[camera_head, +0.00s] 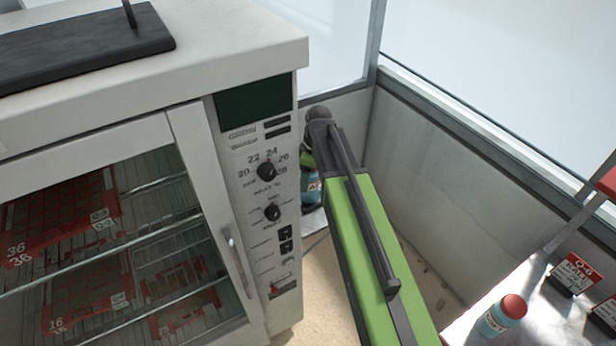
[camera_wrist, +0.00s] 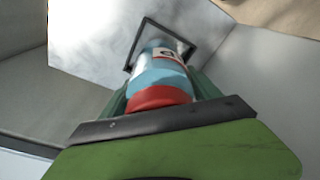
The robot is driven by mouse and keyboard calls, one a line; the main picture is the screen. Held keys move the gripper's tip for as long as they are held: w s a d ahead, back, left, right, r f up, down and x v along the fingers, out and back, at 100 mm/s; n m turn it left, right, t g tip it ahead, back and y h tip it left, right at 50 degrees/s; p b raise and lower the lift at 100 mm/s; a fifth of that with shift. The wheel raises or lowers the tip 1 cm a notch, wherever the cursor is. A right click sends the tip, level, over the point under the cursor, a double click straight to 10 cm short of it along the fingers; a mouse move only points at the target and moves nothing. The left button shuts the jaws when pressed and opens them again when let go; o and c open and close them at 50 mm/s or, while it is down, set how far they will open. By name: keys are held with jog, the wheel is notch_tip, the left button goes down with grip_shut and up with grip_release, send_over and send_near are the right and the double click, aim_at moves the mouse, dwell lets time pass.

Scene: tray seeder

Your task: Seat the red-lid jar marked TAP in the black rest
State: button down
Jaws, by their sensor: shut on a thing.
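The red-lid jar (camera_wrist: 158,78) has a blue body and a pale label. Only part of a dark letter shows on the label, so I cannot read the whole mark. My gripper (camera_wrist: 163,84) is shut around the jar, with a finger on each side and the red lid nearest the wrist camera. The black rest (camera_wrist: 137,42) shows as a thin square frame on a bright surface beyond the jar. The jar's far end overlaps the frame in view; I cannot tell whether it touches. In the head view the held jar (camera_head: 312,190) is partly hidden beside the oven-like cabinet.
The pale cabinet (camera_head: 190,125), with dials and glass doors, stands close at left. A grey wall (camera_head: 430,170) is close at right. Another red-lid jar (camera_head: 492,320) and red-and-black label stands (camera_head: 574,274) are on a bench at lower right.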

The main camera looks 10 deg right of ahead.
jog(key=shift+f+b, duration=0.65)
jog(key=shift+f, duration=0.05)
jog(key=shift+c, duration=2.2)
grip_release()
jog(key=shift+r, duration=0.1)
jog(key=r+p, duration=0.7)
jog(key=d+r+p, duration=0.1)
jog(key=r+p, duration=0.3)
jog(key=shift+s, duration=0.3)
